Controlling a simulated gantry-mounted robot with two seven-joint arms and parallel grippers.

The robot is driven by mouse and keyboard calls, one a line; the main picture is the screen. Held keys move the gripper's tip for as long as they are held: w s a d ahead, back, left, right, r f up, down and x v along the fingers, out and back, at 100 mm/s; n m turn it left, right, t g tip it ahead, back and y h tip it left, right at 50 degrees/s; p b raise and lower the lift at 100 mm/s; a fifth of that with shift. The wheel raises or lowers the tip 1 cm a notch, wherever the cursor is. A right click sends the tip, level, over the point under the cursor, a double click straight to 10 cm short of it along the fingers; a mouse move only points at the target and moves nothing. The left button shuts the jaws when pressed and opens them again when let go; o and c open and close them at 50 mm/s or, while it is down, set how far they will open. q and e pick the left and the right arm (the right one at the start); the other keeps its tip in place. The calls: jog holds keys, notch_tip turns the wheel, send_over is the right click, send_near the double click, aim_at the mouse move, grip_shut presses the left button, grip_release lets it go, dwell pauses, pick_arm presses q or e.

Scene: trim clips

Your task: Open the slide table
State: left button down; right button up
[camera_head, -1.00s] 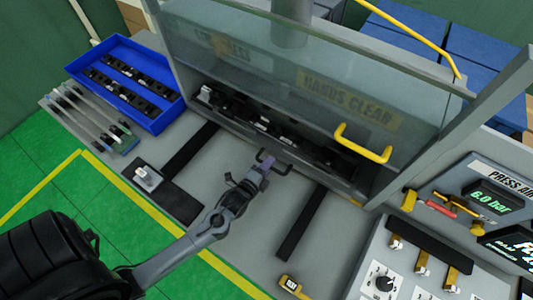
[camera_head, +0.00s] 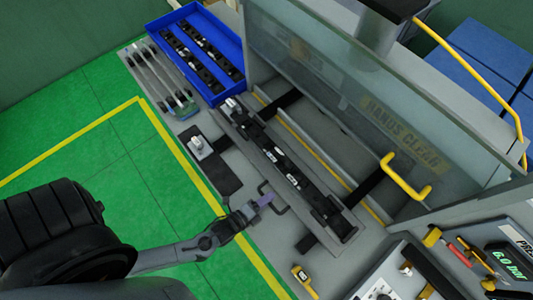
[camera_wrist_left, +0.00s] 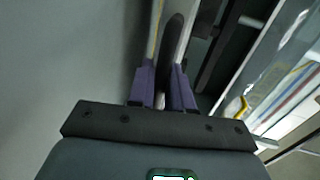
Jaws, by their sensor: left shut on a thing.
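The slide table (camera_head: 243,122) is a long grey plate carrying a row of black and white clip parts. It lies out in front of the clear press guard, across two dark rails (camera_head: 284,101). A dark loop handle (camera_head: 283,203) sticks out from its front edge. My left gripper (camera_head: 264,200) is at this handle, with its purple fingertips shut on it. In the left wrist view the purple fingers (camera_wrist_left: 162,90) are close together around a dark bar. My right gripper is not in view.
The clear guard with a yellow handle (camera_head: 405,178) stands behind the table. A blue bin (camera_head: 228,95) with black parts sits at the upper left. A switch block (camera_head: 201,146) and a yellow device (camera_head: 303,279) are on the bench. A control panel (camera_head: 400,272) is at the lower right.

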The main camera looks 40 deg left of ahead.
pick_arm(q)
jog(key=shift+s+r, duration=0.1)
jog(key=shift+s, duration=0.1)
jog(key=c, duration=1.2)
grip_release()
jog(key=shift+s, duration=0.1)
jog(key=b+v, duration=0.1)
jog(key=v, duration=0.8)
jog(key=shift+s+a, duration=0.15)
jog(key=shift+s, duration=0.05)
jog(key=shift+s+r, duration=0.15)
jog(key=shift+s, duration=0.4)
